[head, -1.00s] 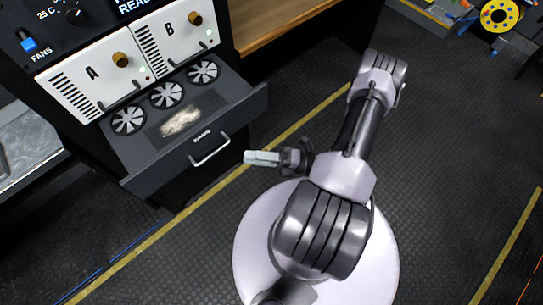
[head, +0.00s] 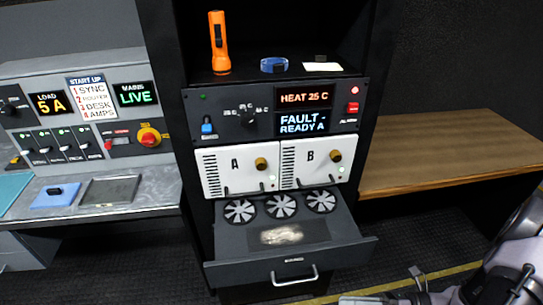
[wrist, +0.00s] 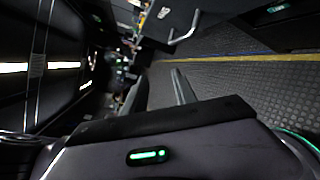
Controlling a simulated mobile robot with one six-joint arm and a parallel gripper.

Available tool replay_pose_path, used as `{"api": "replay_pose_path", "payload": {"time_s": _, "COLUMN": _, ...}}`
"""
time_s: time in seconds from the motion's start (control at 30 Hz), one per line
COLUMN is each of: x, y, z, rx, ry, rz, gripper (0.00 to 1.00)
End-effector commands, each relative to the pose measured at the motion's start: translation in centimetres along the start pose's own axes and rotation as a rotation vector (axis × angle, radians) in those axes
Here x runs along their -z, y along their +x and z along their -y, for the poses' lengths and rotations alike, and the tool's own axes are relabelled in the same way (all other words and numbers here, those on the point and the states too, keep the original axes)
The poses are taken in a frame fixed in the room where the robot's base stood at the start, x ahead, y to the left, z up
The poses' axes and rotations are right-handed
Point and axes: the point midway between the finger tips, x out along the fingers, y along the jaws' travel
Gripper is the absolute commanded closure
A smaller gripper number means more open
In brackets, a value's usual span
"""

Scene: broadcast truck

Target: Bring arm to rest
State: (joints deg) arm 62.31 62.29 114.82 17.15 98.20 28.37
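My arm (head: 515,262) shows only in part at the lower right of the head view, mostly cut off by the frame. My gripper (head: 362,300) is at the bottom edge of the head view, in front and to the right of the pulled-out fan drawer. In the wrist view my gripper (wrist: 160,74) shows two dark fingers with a gap between them. Nothing is seen between the fingers.
The fan drawer (head: 345,254) stands open below amplifiers A (head: 235,170) and B (head: 311,163); its handle (wrist: 186,30) shows in the wrist view. A wooden bench (head: 440,150) is at right, a desk console (head: 80,110) at left. Open floor (wrist: 260,85) shows.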

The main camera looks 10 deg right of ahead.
Motion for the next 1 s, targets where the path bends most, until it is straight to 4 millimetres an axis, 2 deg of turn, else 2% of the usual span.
{"api": "replay_pose_path", "payload": {"time_s": 0.03, "x": -1.8, "y": 0.8, "z": -2.1, "rx": 0.025, "ry": -0.172, "rz": -0.170, "gripper": 0.67}}
{"api": "replay_pose_path", "payload": {"time_s": 0.1, "x": -3.5, "y": 1.9, "z": -5.1, "rx": 0.045, "ry": -0.428, "rz": -0.400, "gripper": 0.67}}
{"api": "replay_pose_path", "payload": {"time_s": 0.17, "x": -4.6, "y": 3.0, "z": -7.7, "rx": 0.052, "ry": -0.657, "rz": -0.586, "gripper": 0.67}}
{"api": "replay_pose_path", "payload": {"time_s": 0.3, "x": -6.5, "y": 5.2, "z": -13.7, "rx": 0.041, "ry": -1.224, "rz": -0.976, "gripper": 0.67}}
{"api": "replay_pose_path", "payload": {"time_s": 0.5, "x": -7.6, "y": 7.5, "z": -21.3, "rx": 0.025, "ry": -2.017, "rz": -1.363, "gripper": 0.67}}
{"api": "replay_pose_path", "payload": {"time_s": 0.6, "x": -7.8, "y": 8.0, "z": -23.8, "rx": 0.039, "ry": -2.285, "rz": -1.452, "gripper": 0.67}}
{"api": "replay_pose_path", "payload": {"time_s": 0.73, "x": -7.9, "y": 8.3, "z": -25.3, "rx": 0.056, "ry": -2.447, "rz": -1.496, "gripper": 0.67}}
{"api": "replay_pose_path", "payload": {"time_s": 1.0, "x": -8.0, "y": 8.3, "z": -25.5, "rx": 0.060, "ry": -2.463, "rz": -1.500, "gripper": 0.67}}
